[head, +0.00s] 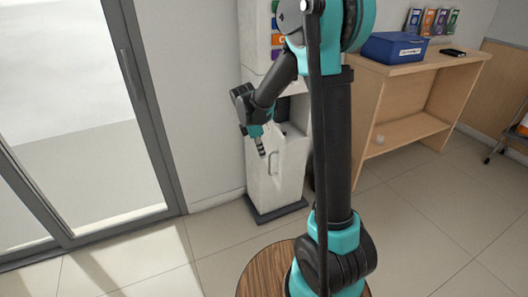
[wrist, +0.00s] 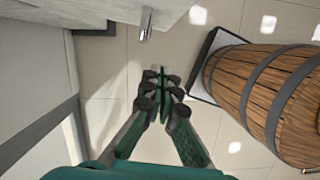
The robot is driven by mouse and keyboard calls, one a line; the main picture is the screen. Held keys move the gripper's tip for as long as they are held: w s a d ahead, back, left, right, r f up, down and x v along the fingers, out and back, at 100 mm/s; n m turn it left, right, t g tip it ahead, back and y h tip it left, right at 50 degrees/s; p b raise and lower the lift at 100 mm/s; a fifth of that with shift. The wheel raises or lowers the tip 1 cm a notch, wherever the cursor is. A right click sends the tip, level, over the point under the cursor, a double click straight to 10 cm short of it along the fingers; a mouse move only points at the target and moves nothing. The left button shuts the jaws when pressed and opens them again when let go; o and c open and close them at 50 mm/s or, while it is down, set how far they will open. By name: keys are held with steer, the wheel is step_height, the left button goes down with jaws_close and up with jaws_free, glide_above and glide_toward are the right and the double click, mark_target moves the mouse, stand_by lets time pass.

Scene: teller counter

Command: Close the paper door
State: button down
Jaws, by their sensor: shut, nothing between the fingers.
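The paper door (head: 287,178) is the pale lower front panel of a tall white machine in the head view. It carries a vertical metal handle (head: 273,163). A pale panel (wrist: 85,9) and a metal handle (wrist: 146,24) show at the top of the wrist view. I cannot tell clearly how far the door stands open. My gripper (head: 261,152) is shut and empty, pointing down in front of the door, just left of the handle in the head view. In the wrist view its fingertips (wrist: 159,72) are together below the handle, with a visible gap to it.
The machine (head: 252,45) stands on a dark plinth (head: 276,210) against the wall. A glass door (head: 85,100) is at left. A wooden desk (head: 400,130) with a blue box (head: 394,48) is at right. Tiled floor (head: 420,220) is clear in front of the desk.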

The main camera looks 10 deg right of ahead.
mark_target(276, 162)
steer(key=d+f, duration=0.5)
steer(key=f, duration=0.1)
steer(key=shift+w+d+f, duration=0.3)
steer(key=shift+w, duration=0.15)
steer(key=shift+d, duration=0.1)
